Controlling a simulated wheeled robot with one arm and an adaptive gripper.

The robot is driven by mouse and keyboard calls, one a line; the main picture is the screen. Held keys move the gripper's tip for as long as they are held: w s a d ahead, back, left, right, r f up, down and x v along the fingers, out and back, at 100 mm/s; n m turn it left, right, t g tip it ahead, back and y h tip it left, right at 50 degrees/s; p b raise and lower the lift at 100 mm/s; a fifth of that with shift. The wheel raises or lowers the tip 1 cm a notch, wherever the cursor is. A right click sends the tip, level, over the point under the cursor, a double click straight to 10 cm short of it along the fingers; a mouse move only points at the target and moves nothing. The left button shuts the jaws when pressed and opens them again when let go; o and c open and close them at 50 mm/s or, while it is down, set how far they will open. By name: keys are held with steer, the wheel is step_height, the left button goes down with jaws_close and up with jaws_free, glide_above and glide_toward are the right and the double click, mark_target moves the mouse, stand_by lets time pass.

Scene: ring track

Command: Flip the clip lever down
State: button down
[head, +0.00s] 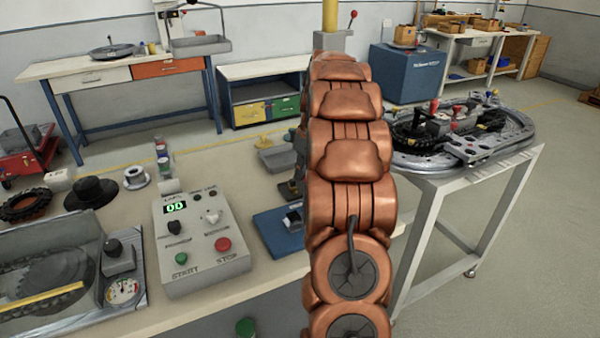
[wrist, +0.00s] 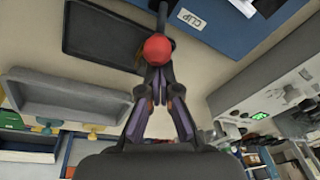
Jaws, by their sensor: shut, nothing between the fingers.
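In the wrist view, the clip lever shows as a dark rod with a red ball knob (wrist: 157,49). It rises from near a blue base (wrist: 222,30) bearing a white CLIP label (wrist: 190,18). My gripper (wrist: 158,78) is shut with nothing between its fingers. Its tips appear right at the red knob and overlap its lower edge in the picture; I cannot tell whether they touch it. In the head view, the blue base (head: 272,232) lies on the bench beside my copper arm, which hides the gripper and the lever.
A grey control box (head: 200,240) with a green display stands left of the blue base. A grey tray (wrist: 65,110) and a dark flat panel (wrist: 105,38) show in the wrist view. A round track (head: 460,150) sits on a stand at the right, beyond my arm.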

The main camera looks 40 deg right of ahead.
steer(key=shift+s+a+r+t+b, duration=0.1)
steer(key=shift+s+t+b, duration=0.2)
steer(key=shift+b, duration=0.5)
steer(key=s+t+b, duration=0.1)
steer(key=b, duration=0.2)
steer(key=s+a+t+h+b, duration=0.1)
steer(key=t+b, duration=0.1)
steer(key=b, duration=0.2)
steer(key=s+t+b, duration=0.1)
steer(key=t+b, duration=0.1)
steer(key=b, duration=0.2)
steer(key=shift+s+a+r+n+h, duration=0.2)
steer(key=shift+n+h, duration=0.1)
steer(key=shift+h, duration=0.1)
steer(key=shift+d+r+p, duration=0.1)
steer(key=shift+r+p, duration=0.25)
steer(key=shift+r, duration=0.15)
steer(key=shift+r, duration=0.65)
steer(key=shift+w+r, duration=0.1)
